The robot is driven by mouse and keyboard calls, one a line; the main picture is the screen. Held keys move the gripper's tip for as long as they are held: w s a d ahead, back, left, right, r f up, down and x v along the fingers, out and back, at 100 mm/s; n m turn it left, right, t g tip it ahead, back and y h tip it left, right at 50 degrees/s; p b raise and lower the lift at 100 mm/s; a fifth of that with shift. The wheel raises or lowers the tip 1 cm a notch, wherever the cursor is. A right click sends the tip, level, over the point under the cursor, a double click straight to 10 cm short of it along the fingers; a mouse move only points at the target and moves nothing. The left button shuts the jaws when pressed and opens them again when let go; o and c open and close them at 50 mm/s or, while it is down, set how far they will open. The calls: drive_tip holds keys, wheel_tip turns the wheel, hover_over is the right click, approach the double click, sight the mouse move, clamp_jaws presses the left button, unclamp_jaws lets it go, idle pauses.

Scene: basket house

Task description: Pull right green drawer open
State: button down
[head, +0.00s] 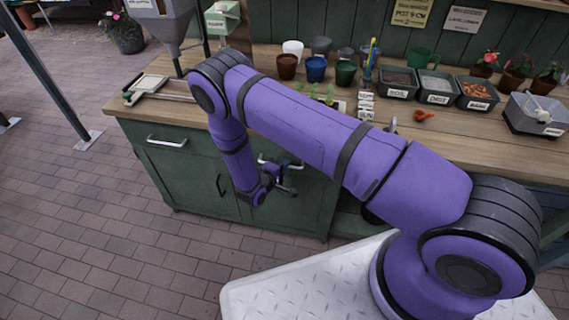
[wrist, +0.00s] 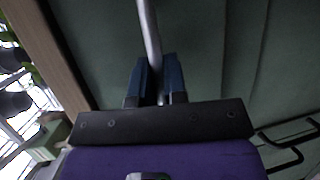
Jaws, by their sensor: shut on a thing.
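The right green drawer is in the upper right of the green cabinet in the head view, mostly hidden behind my purple arm. Its metal bar handle (head: 265,160) shows beside my gripper (head: 285,180). In the wrist view the handle (wrist: 149,30) runs down between the two dark blue fingers of my gripper (wrist: 159,78), which is shut on it. The green drawer front (wrist: 215,55) fills much of that view. Whether the drawer stands slightly out from the cabinet cannot be told.
The left drawer handle (head: 166,141) and a dark door handle (head: 220,186) are on the same cabinet. The wooden worktop (head: 180,113) above carries pots and labelled trays (head: 437,88). The brick floor (head: 110,240) in front of the cabinet is clear.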

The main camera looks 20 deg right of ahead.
drive_tip(key=s+a, duration=0.5)
drive_tip(key=s, duration=0.4)
drive_tip(key=s+a, duration=0.6)
drive_tip(key=s, duration=0.4)
drive_tip(key=s+a, duration=0.6)
drive_tip(key=s, duration=0.4)
drive_tip(key=c, duration=1.2)
unclamp_jaws()
